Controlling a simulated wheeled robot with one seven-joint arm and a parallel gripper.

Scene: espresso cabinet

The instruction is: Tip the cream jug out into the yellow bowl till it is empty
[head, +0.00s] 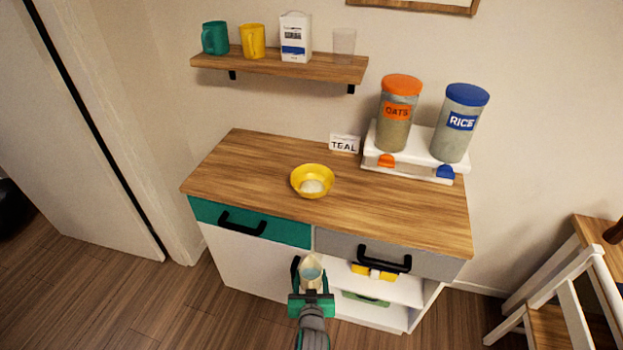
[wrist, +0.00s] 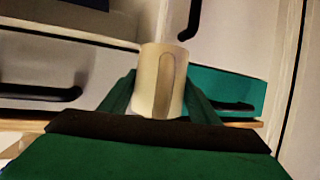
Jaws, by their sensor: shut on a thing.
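The cream jug (head: 312,271) is in my gripper (head: 311,288), in front of the cabinet and below its worktop's front edge. My gripper is shut on the jug, with green fingers on both sides. The jug's opening faces up toward the head camera; its inside looks blue-grey, and I cannot tell whether any cream is in it. In the wrist view the jug (wrist: 157,85) shows its pale side and handle between the fingers. The yellow bowl (head: 313,171) stands on the worktop, apart from the jug, with a whitish patch inside at its bottom.
The wooden worktop (head: 255,165) is clear around the bowl. Oats (head: 396,115) and rice (head: 460,122) jars stand on a white rack at the back right. Black handles project from the teal drawer (head: 275,229) and grey drawer (head: 430,265). A wall shelf (head: 280,66) holds several items.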

